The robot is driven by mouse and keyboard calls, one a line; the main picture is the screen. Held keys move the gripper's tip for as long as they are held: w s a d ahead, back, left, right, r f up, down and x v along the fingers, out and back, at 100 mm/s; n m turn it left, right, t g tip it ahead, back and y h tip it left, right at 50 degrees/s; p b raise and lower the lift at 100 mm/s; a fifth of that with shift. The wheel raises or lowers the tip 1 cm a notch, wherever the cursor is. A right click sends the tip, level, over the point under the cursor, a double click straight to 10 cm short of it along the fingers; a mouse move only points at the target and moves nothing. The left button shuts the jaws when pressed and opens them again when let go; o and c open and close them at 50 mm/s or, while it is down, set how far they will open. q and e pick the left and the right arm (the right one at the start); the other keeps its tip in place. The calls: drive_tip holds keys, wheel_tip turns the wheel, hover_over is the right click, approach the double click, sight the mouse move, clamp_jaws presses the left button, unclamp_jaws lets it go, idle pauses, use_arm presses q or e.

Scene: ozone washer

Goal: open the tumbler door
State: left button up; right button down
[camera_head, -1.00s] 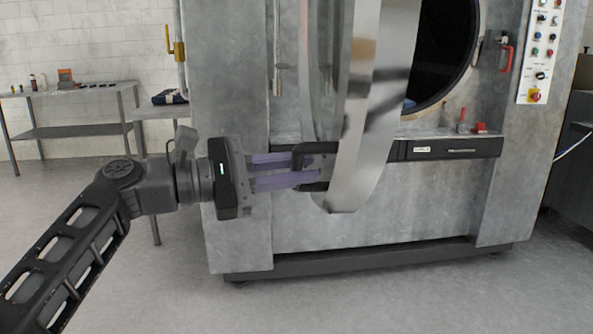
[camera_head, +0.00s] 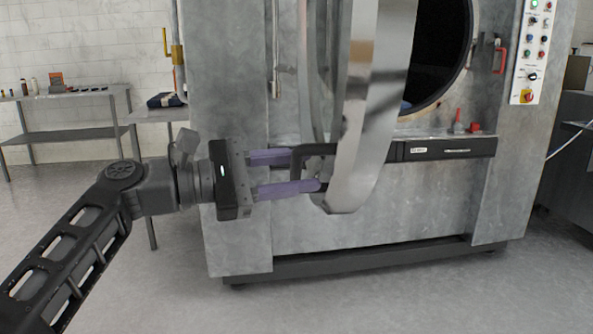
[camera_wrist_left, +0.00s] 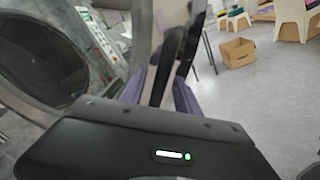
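The tumbler door (camera_head: 372,110) is a shiny round metal ring, swung out from the machine and seen nearly edge-on in the head view. The machine's dark round opening (camera_head: 440,55) shows behind it. A black door handle (camera_head: 299,154) sticks out from the door's lower left side. My left gripper (camera_head: 306,171) is open, its two purple fingers apart, one above and one below at the handle. In the left wrist view the dark handle (camera_wrist_left: 166,66) stands between the purple fingers. Contact between fingers and handle is unclear. My right gripper is not in view.
A control panel (camera_head: 532,52) is on the machine's right side, with a red latch (camera_head: 501,61) beside the opening. A metal side table (camera_head: 68,136) stands at the left. The wrist view shows a cardboard box (camera_wrist_left: 237,52) on the open floor.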

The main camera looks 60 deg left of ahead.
use_arm(q)
drive_tip(key=shift+s, duration=0.1)
drive_tip(key=p+v, duration=0.1)
drive_tip(key=v, duration=0.6)
drive_tip(key=shift+s, duration=0.3)
drive_tip(key=shift+a, duration=0.15)
idle(0.4)
